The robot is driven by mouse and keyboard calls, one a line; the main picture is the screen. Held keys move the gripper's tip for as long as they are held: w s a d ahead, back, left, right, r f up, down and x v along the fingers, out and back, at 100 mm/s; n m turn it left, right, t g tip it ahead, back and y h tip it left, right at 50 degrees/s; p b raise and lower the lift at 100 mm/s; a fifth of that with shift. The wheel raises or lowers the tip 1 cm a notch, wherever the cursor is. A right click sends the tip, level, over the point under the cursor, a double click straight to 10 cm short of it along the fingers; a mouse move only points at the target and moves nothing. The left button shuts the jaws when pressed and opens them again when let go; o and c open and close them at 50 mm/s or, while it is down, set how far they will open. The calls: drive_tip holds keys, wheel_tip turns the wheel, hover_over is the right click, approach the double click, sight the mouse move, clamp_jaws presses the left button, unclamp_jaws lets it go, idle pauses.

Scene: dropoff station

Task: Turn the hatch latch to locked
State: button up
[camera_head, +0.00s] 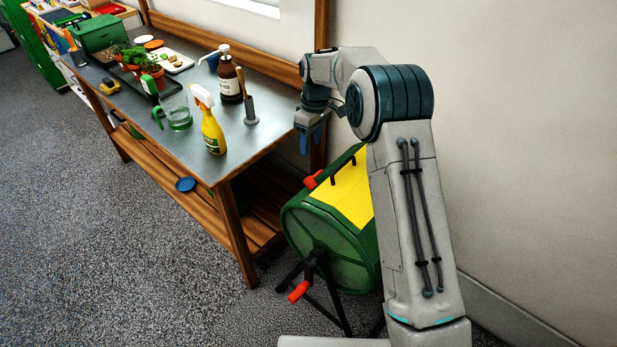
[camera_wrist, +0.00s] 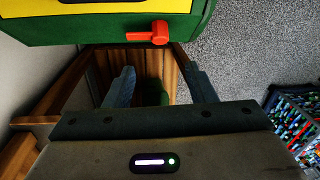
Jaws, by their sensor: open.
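The green tumbler drum (camera_head: 308,238) with a yellow hatch (camera_head: 352,195) stands on black legs at the right of the bench. A red latch (camera_head: 313,180) sits on the drum beside the hatch; it also shows in the wrist view (camera_wrist: 148,34), its handle pointing left from a pivot. My gripper (camera_head: 311,145) is above the drum, near the latch and apart from it. In the wrist view my gripper (camera_wrist: 162,78) has its two fingers spread with nothing between them, and the latch lies beyond the fingertips. My arm hides the right part of the drum.
A red crank handle (camera_head: 299,291) sticks out at the drum's front. The wooden bench (camera_head: 228,175) carries a yellow spray bottle (camera_head: 211,128), a brown bottle (camera_head: 229,80), a glass jug (camera_head: 177,111) and potted plants. A wall stands behind. The floor at front left is clear.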

sight(308, 178)
drive_tip(key=f, duration=0.4)
drive_tip(key=s+f+p, duration=0.1)
drive_tip(key=f, duration=0.4)
drive_tip(key=f+p, duration=0.1)
drive_tip(key=f, duration=0.3)
drive_tip(key=shift+s+a+f, duration=0.15)
drive_tip(key=shift+a+f, duration=0.05)
drive_tip(key=shift+a, duration=0.15)
drive_tip(key=c, duration=1)
